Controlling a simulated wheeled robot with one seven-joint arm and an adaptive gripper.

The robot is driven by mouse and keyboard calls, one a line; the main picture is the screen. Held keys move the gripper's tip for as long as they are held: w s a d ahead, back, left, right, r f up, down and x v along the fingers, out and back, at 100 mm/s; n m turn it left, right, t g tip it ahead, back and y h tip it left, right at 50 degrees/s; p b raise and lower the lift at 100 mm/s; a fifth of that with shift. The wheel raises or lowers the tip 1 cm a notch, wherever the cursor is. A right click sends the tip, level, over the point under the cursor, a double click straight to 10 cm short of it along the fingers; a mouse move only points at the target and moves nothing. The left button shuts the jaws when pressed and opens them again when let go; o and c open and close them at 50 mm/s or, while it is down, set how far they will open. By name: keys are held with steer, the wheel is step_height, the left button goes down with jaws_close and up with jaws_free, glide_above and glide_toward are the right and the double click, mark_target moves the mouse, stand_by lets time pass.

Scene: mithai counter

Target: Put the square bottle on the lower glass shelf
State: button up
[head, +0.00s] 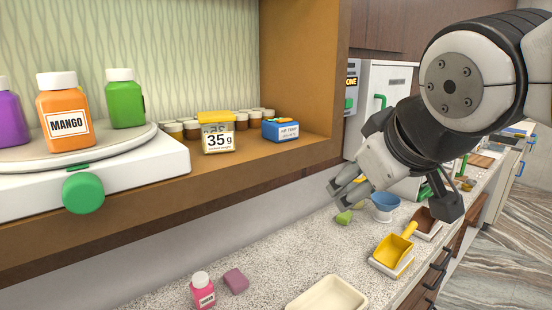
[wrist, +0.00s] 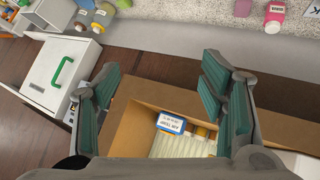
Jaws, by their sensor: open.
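Several square-sided bottles with white caps show in the head view. The orange MANGO bottle (head: 66,115), the green bottle (head: 124,100) and part of a purple bottle (head: 10,112) stand upright on a round turntable (head: 100,148). A pink bottle (head: 202,292) stands on the speckled counter and also shows in the wrist view (wrist: 275,18). I cannot tell which is the square bottle. No glass shelf is recognisable. My gripper (head: 345,190) is open and empty, right of the wooden niche and above the counter; its fingers frame the wrist view (wrist: 160,68).
The niche (head: 292,158) holds a 35 g price display (head: 218,138), a blue box (head: 281,131) and several small jars. Below are a pink block (head: 236,281), a cream tray (head: 328,295), a yellow scoop (head: 394,248) and a blue bowl (head: 385,202). The counter's middle is mostly clear.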

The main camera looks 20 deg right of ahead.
steer(key=s+a+f+m+g+y, duration=0.2)
steer(key=s+a+f, duration=0.3)
steer(key=s+f, duration=0.3)
steer(key=shift+s+a+f+g, duration=0.2)
steer(key=shift+a+f+g, duration=0.15)
steer(key=shift+f+g, duration=0.55)
